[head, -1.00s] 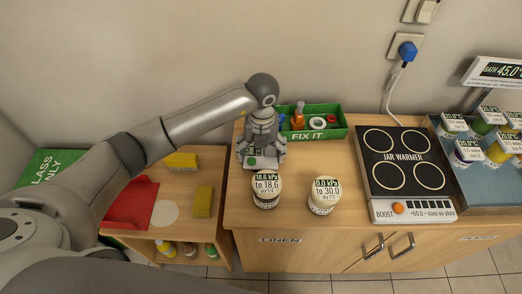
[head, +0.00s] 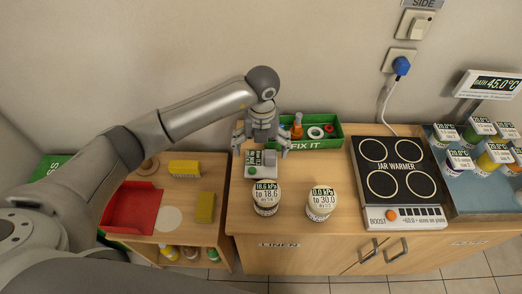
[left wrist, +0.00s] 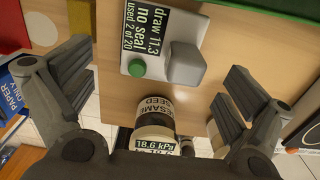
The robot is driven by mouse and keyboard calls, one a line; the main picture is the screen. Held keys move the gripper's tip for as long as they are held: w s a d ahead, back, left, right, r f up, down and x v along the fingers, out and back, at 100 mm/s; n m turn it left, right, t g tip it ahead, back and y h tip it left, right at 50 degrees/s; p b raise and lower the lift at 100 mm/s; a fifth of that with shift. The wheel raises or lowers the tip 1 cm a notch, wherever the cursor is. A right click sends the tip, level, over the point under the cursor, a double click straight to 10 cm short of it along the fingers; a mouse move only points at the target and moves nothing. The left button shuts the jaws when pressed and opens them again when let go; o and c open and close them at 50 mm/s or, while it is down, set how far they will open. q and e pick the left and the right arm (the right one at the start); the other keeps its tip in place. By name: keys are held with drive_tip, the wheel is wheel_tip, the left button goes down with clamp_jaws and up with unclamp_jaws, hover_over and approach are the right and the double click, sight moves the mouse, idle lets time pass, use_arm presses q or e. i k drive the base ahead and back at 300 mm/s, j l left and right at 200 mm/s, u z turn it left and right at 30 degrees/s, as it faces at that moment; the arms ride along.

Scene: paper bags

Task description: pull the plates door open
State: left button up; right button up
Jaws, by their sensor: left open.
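The cabinet front below the counter shows two metal handles close together, a left handle (head: 368,253) and a right handle (head: 397,250). The left door (head: 300,258) reads LINEN. The label on the right door (head: 440,254) is too small to read, so I cannot confirm it says plates. Both doors look shut. My left gripper (head: 262,146) is open and empty above the counter, just behind and over a small grey device with a green button (head: 252,171). In the left wrist view the open fingers (left wrist: 148,92) stand either side of the device (left wrist: 185,63). My right gripper is not in view.
Two labelled jars, left (head: 266,200) and right (head: 320,205), stand near the counter's front edge. A green FIX IT tray (head: 330,143) is behind. The jar warmer (head: 428,218) stands right. A lower shelf unit with a red tray (head: 130,212) is left.

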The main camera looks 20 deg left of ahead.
sight(420, 254)
drive_tip(key=z, duration=1.5)
drive_tip(key=k, duration=0.5)
